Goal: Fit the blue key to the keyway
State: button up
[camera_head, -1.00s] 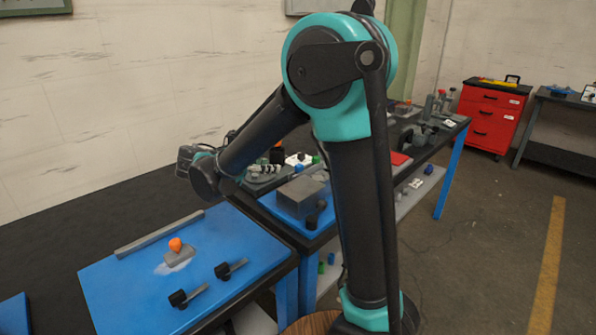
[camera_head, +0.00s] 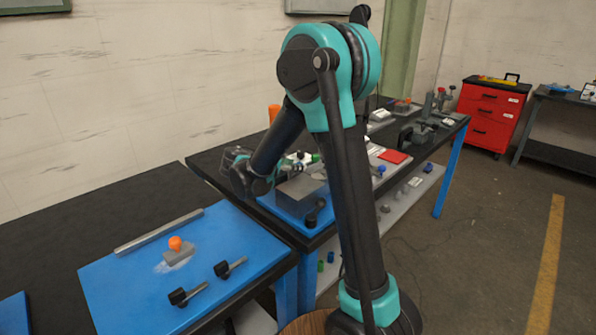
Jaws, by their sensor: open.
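A small blue piece (camera_head: 380,171) that may be the blue key lies on the far bench, right of my arm. Its shape is too small to tell. A grey block (camera_head: 300,187) sits on the blue mat of that bench. The chain drive and its keyway cannot be made out; my forearm covers the area behind the grey block. My gripper (camera_head: 270,178) is at the left end of this bench, by the grey block. It is open, small and partly hidden by my wrist, and I see nothing held in it.
The near blue board (camera_head: 130,285) bears a grey bar (camera_head: 160,232), an orange-knobbed block (camera_head: 176,245) and two black-headed bolts (camera_head: 188,293). A black-knobbed part (camera_head: 316,212) stands at the far bench's front edge. A red plate (camera_head: 393,157) lies farther right.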

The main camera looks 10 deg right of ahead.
jog(key=shift+w+d+f, duration=0.2)
jog(key=shift+w+d, duration=0.05)
jog(key=shift+d, duration=0.1)
jog(key=shift+c, duration=0.6)
grip_shut()
jog(key=shift+r, duration=0.15)
